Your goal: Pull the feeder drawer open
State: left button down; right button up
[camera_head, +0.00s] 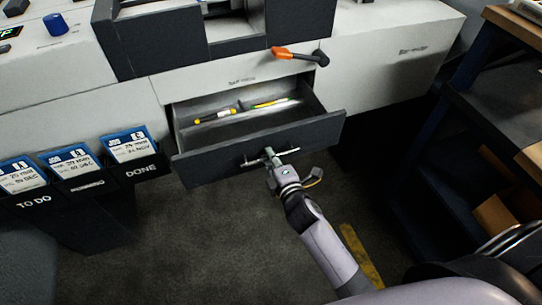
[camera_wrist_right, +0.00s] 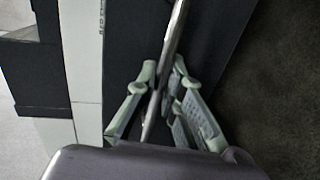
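The feeder drawer (camera_head: 215,168) is pulled out of the light grey machine body in the head view, with its inside showing. It has a dark front with a metal bar handle (camera_head: 255,161). My right gripper (camera_head: 272,158) is at the handle, near the middle of the drawer front. In the right wrist view the handle bar (camera_wrist_right: 176,30) runs between the two fingers of the right gripper (camera_wrist_right: 163,76), which are closed in on it. The fingertips are small in the head view. My left gripper is not in view.
Yellow-marked tools (camera_head: 270,103) lie in the drawer. An orange-tipped lever (camera_head: 290,53) sticks out above it. Card holders marked TO DO and DONE (camera_head: 141,170) stand left. A dark shelf rack (camera_head: 480,110) stands right. The floor before the drawer is clear.

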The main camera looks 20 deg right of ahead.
jog(key=o, duration=0.5)
jog(key=s+r, duration=0.2)
jog(key=s, duration=0.9)
jog(key=shift+s+d+r, duration=0.15)
jog(key=shift+s+d, duration=0.05)
jog(key=shift+s, duration=0.2)
